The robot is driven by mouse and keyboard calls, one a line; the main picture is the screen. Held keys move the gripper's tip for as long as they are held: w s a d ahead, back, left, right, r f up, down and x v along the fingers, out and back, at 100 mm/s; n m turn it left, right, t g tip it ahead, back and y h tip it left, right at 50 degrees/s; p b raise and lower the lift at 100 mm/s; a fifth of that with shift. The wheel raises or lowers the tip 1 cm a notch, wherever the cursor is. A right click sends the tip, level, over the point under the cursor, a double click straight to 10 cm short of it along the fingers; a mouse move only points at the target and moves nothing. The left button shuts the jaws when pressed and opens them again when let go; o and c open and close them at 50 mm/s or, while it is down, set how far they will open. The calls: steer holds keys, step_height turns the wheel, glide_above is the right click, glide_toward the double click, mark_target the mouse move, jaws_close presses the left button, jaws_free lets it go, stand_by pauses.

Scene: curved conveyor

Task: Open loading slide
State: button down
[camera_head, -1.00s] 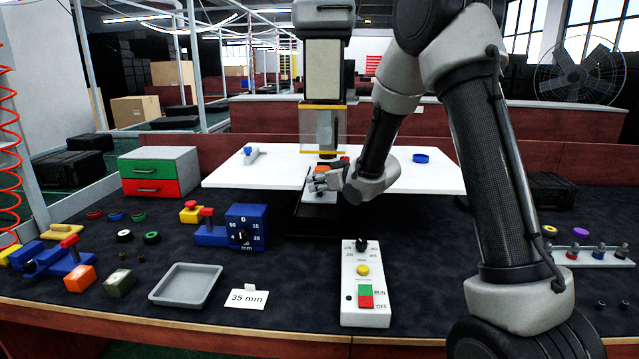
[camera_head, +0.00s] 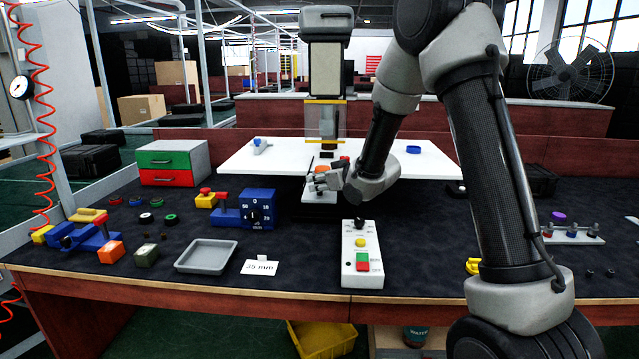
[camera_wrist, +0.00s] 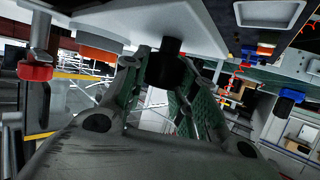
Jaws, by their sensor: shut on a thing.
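The loading slide (camera_head: 319,197) is a pale plate under the machine, reaching out past the front edge of the white table (camera_head: 262,165). An orange part (camera_head: 323,168) shows behind my gripper, seemingly on the slide. My gripper (camera_head: 322,183) is at the slide's front end. In the wrist view my gripper (camera_wrist: 165,88) is shut on a black knob (camera_wrist: 167,66) between its fingers, under the pale surface. My fingers and wrist hide part of the slide in the head view.
The machine column (camera_head: 326,75) with a clear guard stands behind the slide. A control box (camera_head: 361,262) with red and green buttons lies in front. A blue dial block (camera_head: 258,208) is at left, a grey tray (camera_head: 206,256) nearer. Dark bench surface is free between them.

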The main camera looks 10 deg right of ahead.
steer(key=c, duration=1.1)
jaws_free()
steer(key=v, duration=1.2)
steer(key=shift+d+f, duration=0.15)
